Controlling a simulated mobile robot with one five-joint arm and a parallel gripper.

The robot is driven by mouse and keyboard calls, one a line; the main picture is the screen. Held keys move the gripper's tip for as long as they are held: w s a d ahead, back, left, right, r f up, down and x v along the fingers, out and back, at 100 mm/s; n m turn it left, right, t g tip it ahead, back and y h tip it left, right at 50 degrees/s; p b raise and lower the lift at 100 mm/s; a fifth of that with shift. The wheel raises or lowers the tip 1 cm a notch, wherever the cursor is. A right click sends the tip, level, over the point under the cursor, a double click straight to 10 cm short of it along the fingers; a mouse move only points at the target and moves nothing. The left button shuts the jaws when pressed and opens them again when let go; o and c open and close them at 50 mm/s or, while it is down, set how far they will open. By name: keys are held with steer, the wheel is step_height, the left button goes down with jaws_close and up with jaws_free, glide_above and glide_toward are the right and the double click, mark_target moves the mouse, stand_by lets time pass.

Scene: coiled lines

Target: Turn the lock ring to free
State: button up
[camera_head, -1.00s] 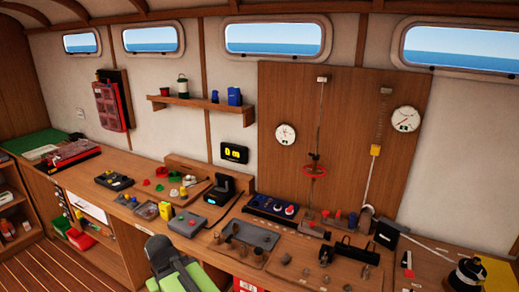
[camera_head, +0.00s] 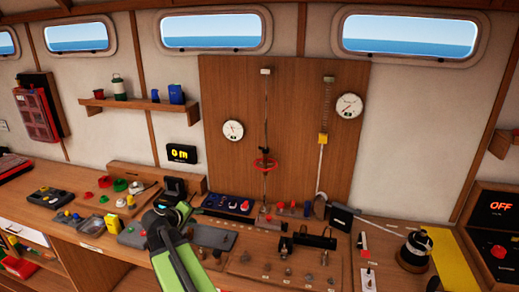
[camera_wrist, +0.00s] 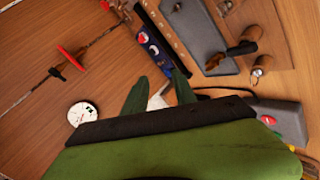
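A red ring (camera_head: 265,164) sits around a vertical line on the wooden wall board; I take it to be the lock ring. In the wrist view the red piece (camera_wrist: 70,58) shows tilted at the upper left, on a thin rod. Its turn position is too small to read. My gripper (camera_head: 174,208) is over the bench, left of and below the ring, apart from it. In the wrist view my gripper (camera_wrist: 160,90) has its two green fingers apart, with nothing held between them.
The wall board (camera_head: 225,85) also bears two round dials and a yellow block (camera_head: 323,139) on a second line. Below it, a blue panel with knobs (camera_head: 228,203), a grey tray (camera_head: 212,238) and a black clamp-like fixture (camera_head: 315,240) crowd the bench. A black winch (camera_head: 415,250) stands right.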

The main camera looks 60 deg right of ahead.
steer(key=s+d+r+n+h, duration=0.1)
steer(key=s+d+r+h, duration=0.2)
steer(key=d, duration=0.4)
steer(key=s+d+r+n+h, duration=0.2)
steer(key=d+r, duration=0.4)
steer(key=d, duration=0.2)
steer(key=s+d+r+n+h, duration=0.1)
steer(key=s+d+r+h, duration=0.2)
steer(key=d, duration=0.4)
steer(key=t+y, duration=0.1)
glide_toward(260, 147)
steer(key=d, duration=0.3)
steer(key=w+d, duration=0.1)
steer(key=d, duration=0.2)
steer(key=w+d, duration=0.1)
steer(key=d, duration=0.3)
steer(key=shift+f, duration=0.25)
steer(key=shift+c, duration=0.4)
jaws_close()
